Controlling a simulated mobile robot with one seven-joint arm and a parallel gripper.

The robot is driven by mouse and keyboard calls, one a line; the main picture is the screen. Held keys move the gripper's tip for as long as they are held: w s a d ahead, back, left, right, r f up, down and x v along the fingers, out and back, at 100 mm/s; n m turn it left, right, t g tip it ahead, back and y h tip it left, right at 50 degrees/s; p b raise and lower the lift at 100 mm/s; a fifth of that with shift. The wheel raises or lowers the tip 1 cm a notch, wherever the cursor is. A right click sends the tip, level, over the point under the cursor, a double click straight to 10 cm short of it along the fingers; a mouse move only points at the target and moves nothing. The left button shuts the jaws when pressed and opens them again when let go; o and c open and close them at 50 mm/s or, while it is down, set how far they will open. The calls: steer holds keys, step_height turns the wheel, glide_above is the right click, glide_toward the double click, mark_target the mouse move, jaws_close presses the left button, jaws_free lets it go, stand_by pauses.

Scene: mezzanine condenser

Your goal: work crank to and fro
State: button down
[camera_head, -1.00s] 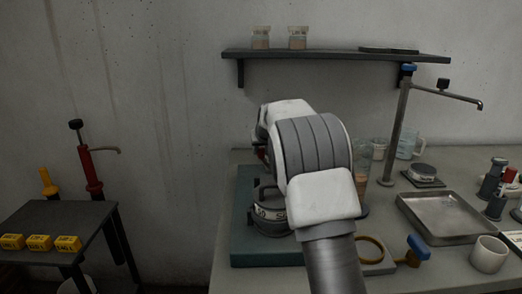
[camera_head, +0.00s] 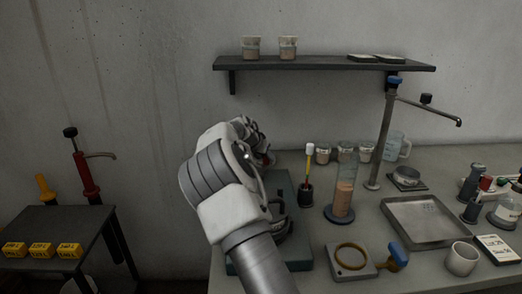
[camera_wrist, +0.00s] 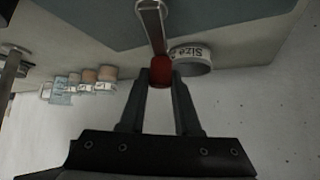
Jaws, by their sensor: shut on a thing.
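The crank shows in the wrist view as a grey metal arm (camera_wrist: 151,28) with a red knob (camera_wrist: 160,67) at its end. My gripper (camera_wrist: 160,78) has its two dark fingers closed on either side of the red knob. The crank arm runs away from the fingers over a blue-green base plate (camera_wrist: 95,20). A round pale piece marked "Size" (camera_wrist: 190,58) is beside the knob. In the head view my arm hides most of the crank and its stand; part of the blue-green base (camera_head: 300,256) shows below the arm.
A glass cylinder (camera_head: 344,190) and a black holder (camera_head: 305,193) with a yellow-handled tool stand right of the arm. A ring plate (camera_head: 350,259), metal tray (camera_head: 424,218) and white cup (camera_head: 461,258) lie farther right. A shelf (camera_head: 325,64) hangs above.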

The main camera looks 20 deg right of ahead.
steer(key=m+g+p, duration=0.1)
steer(key=s+d+m+h+p, duration=0.1)
steer(key=shift+d+r+m+g+h, duration=0.15)
steer(key=shift+m+g+h, duration=0.15)
steer(key=shift+m+g, duration=0.1)
steer(key=m+g+p, duration=0.1)
steer(key=s+d+m+p, duration=0.1)
steer(key=shift+s+m+g+h, duration=0.1)
steer(key=shift+m+g+h, duration=0.3)
steer(key=m+g+p, duration=0.1)
steer(key=s+m+p, duration=0.1)
steer(key=shift+s+d+g+p, duration=0.1)
steer(key=shift+d+g+p, duration=0.15)
steer(key=shift+g+p, duration=0.15)
steer(key=shift+s+d+m+g+p, duration=0.1)
steer(key=shift+s+m+g+p, duration=0.3)
steer(key=shift+m+p, duration=0.25)
steer(key=shift+s+d+m+g+p, duration=0.1)
steer(key=shift+s+m+g+p, duration=0.15)
steer(key=shift+m+g+p, duration=0.35)
steer(key=shift+s+a+f+m, duration=0.1)
steer(key=shift+s+f+m, duration=0.05)
steer(key=shift+f+m, duration=0.1)
steer(key=c, duration=0.6)
jaws_free()
